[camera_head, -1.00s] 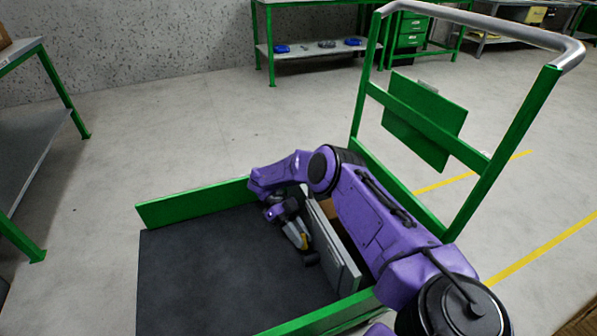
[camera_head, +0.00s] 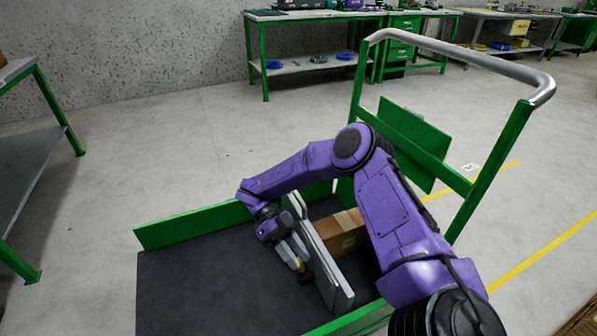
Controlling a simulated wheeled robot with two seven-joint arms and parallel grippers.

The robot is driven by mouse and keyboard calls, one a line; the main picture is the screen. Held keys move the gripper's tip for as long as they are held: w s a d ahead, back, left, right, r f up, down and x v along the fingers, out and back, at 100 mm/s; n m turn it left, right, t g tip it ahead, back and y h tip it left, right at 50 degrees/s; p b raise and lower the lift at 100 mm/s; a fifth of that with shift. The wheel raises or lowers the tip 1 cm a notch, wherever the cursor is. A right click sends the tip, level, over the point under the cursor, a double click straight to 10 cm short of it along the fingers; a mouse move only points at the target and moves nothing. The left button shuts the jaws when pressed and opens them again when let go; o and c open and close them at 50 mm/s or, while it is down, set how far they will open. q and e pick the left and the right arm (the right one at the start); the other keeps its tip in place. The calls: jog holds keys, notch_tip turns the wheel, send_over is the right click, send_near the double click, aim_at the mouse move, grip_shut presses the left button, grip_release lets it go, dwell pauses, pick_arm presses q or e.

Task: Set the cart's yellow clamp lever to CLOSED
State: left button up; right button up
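The cart's black deck (camera_head: 200,285) has a green rim, and a grey upright clamp plate (camera_head: 325,270) stands on it. My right arm reaches in from the lower right and bends down to the left of the plate. My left gripper is not in view.
A cardboard box (camera_head: 342,232) lies on the deck right of the plate. The cart's green frame and silver handle (camera_head: 470,55) rise at the right. A workbench (camera_head: 310,66) stands behind and a table (camera_head: 35,150) at left. The deck's left part is clear.

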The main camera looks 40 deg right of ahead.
jog(key=s+a+r+p, duration=0.1)
jog(key=s+a+r, duration=0.2)
jog(key=s+a, duration=0.2)
jog(key=shift+s, duration=0.6)
jog(key=shift+r, duration=0.1)
